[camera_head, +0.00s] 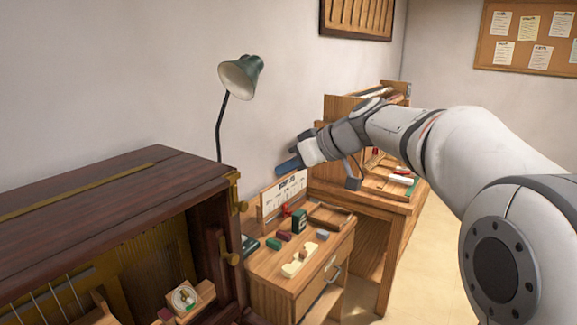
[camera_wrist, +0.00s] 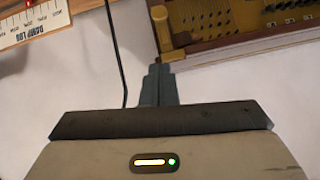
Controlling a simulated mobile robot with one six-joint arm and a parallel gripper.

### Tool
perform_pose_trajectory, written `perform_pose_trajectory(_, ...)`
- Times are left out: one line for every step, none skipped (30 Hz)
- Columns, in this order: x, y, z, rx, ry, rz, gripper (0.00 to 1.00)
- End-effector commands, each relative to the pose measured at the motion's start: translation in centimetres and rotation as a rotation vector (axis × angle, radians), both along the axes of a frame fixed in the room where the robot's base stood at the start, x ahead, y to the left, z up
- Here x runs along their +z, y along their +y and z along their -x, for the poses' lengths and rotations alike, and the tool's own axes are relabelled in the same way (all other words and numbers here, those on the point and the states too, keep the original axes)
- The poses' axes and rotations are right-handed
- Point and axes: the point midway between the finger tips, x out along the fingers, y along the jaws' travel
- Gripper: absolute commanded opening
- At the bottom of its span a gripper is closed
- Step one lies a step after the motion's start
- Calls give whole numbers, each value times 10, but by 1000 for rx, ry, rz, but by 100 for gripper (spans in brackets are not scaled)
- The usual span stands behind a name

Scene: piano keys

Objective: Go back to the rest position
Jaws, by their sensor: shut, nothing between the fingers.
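My gripper (camera_head: 281,165) is held in the air above the small wooden table, in front of the wall. Its blue-grey fingers point left in the head view. In the wrist view the two fingers (camera_wrist: 158,70) are pressed together with nothing between them. The dark wooden piano case (camera_head: 110,185) stands at the left of the head view, apart from the gripper. Part of its inside, with gold and wooden parts, shows at the upper right of the wrist view (camera_wrist: 235,18). The piano keys themselves cannot be made out.
A green lamp (camera_head: 241,76) stands behind the piano case, left of my gripper. The small table (camera_head: 262,262) holds several small blocks and a printed board (camera_head: 285,194), also in the wrist view (camera_wrist: 35,20). A taller wooden desk (camera_head: 360,200) stands behind my arm.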

Motion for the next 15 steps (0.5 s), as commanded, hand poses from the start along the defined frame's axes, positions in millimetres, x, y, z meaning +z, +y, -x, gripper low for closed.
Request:
perform_pose_trajectory(-3, -3, 5, -13, 15, 11, 0)
perform_pose_trajectory(-7, -7, 9, -27, 32, 20, 0)
perform_pose_trajectory(-15, -13, 18, -52, 63, 39, 0)
perform_pose_trajectory(-22, -20, 27, -79, 94, 59, 0)
perform_pose_trajectory(-31, -27, 37, -111, 129, 82, 0)
perform_pose_trajectory(-44, -40, 53, -163, 180, 117, 0)
perform_pose_trajectory(-56, -50, 66, -207, 222, 145, 0)
perform_pose_trajectory(-68, -61, 81, -256, 264, 176, 0)
perform_pose_trajectory(-84, -76, 102, -325, 318, 217, 0)
perform_pose_trajectory(-97, -88, 118, -378, 354, 248, 0)
perform_pose_trajectory(-109, -99, 133, -430, 389, 277, 0)
perform_pose_trajectory(-125, -114, 154, -502, 429, 316, 0)
perform_pose_trajectory(-136, -125, 168, -554, 455, 341, 0)
perform_pose_trajectory(-147, -135, 183, -603, 478, 367, 0)
perform_pose_trajectory(-160, -147, 200, -665, 502, 398, 0)
